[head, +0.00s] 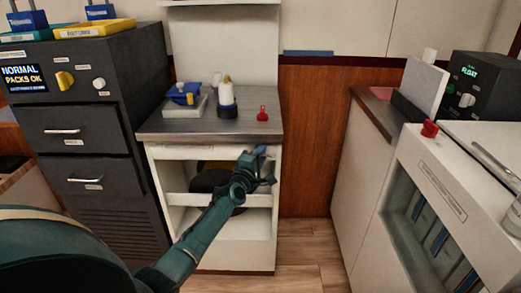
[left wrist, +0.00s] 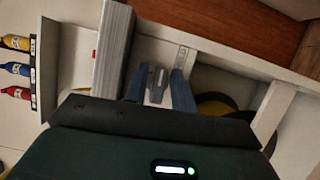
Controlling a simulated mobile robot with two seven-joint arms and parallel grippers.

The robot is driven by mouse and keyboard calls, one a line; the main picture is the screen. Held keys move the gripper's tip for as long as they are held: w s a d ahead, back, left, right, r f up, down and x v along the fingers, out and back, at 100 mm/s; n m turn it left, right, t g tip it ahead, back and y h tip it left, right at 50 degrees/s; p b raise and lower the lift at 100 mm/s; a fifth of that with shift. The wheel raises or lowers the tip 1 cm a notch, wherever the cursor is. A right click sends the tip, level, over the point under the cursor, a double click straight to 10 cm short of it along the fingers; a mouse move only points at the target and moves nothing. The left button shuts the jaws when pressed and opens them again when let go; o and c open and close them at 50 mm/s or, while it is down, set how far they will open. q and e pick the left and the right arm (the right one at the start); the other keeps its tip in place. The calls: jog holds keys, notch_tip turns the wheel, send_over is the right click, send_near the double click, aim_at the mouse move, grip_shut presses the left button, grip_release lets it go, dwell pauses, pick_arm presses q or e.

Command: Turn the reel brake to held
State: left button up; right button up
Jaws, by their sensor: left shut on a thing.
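My left gripper (head: 264,163) is at the front of the white cabinet (head: 160,180), just below the counter edge on its right side. The left wrist view shows its two blue-grey fingers (left wrist: 160,92) shut on a small grey handle (left wrist: 157,78), which seems to be the reel brake on the front rail. A small label (left wrist: 182,57) sits beside it, too small to read, so I cannot tell the brake's setting. A dark reel with a yellow part (head: 209,181) lies inside the cabinet, partly hidden by my arm. My right gripper is not in view.
The grey counter (head: 190,128) holds a white-and-black bottle (head: 227,98), a blue item in a tray (head: 184,94) and a red knob-like piece (head: 263,114). A dark drawer unit (head: 95,120) stands left. A white unit (head: 445,185) stands right. Floor between is clear.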

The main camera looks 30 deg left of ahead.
pick_arm(q)
jog(key=shift+m+p, duration=0.3)
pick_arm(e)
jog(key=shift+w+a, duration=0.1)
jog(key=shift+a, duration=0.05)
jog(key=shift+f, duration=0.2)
pick_arm(q)
jog(key=o, duration=0.7)
jog(key=shift+o, duration=0.2)
jog(key=shift+s, duration=0.1)
jog(key=s+d+p, duration=0.2)
jog(key=s+p, duration=0.1)
jog(key=s, duration=1)
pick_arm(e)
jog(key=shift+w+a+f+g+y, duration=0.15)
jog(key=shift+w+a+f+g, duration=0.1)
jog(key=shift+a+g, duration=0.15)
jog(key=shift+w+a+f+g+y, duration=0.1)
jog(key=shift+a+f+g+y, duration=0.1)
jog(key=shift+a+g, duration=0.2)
